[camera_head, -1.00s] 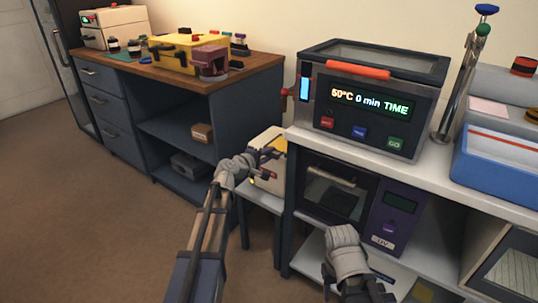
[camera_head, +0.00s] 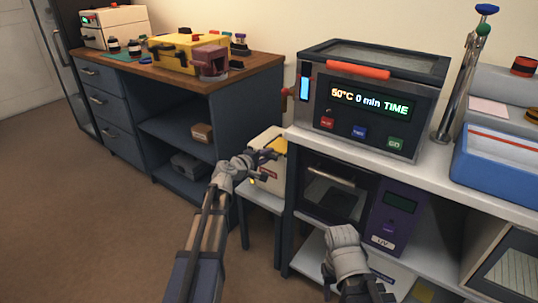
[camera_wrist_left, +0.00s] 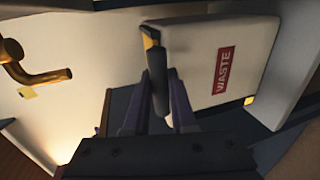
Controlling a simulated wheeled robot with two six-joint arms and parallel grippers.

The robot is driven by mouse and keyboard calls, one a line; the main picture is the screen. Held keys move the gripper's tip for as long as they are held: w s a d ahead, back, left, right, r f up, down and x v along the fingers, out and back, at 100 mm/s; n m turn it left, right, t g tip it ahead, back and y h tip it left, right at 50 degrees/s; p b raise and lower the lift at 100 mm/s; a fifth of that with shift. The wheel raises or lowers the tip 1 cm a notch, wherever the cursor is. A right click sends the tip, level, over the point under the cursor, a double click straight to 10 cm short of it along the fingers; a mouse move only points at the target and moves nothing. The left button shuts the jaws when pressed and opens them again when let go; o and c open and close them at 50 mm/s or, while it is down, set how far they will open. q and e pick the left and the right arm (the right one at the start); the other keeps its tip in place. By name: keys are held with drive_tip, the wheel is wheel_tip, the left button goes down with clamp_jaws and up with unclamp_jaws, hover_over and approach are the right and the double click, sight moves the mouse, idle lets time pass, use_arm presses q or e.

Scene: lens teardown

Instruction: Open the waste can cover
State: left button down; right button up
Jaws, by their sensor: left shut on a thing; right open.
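The waste can (camera_head: 268,140) is a pale box with yellow trim, low beside the white bench, partly hidden by my left gripper. In the left wrist view, a white panel with a red WASTE label (camera_wrist_left: 224,70) fills the upper right. A dark bar-like handle (camera_wrist_left: 160,94) stands at the panel's left edge, by a yellow corner piece. My left gripper (camera_head: 265,165) is shut on this handle; its purple fingers flank it in the left wrist view (camera_wrist_left: 162,110). I cannot tell how far the cover is raised. My right gripper (camera_head: 352,286) is open and empty at the bottom of the head view.
The white bench (camera_head: 430,172) with a heating box (camera_head: 365,105) stands right of the can. A dark-windowed chamber (camera_head: 333,192) and a purple UV unit (camera_head: 394,215) sit below. A blue cabinet (camera_head: 240,105) stands behind left. The brown floor (camera_head: 90,220) at left is clear.

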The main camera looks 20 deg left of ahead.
use_arm(q)
drive_tip(key=s+a, duration=0.2)
drive_tip(key=s, duration=0.4)
drive_tip(key=shift+s+a, duration=0.15)
drive_tip(key=c, duration=0.7)
unclamp_jaws()
drive_tip(key=shift+c, duration=0.2)
drive_tip(key=shift+s, duration=0.1)
drive_tip(key=p+v, duration=0.2)
drive_tip(key=v, duration=0.5)
drive_tip(key=shift+s, duration=0.3)
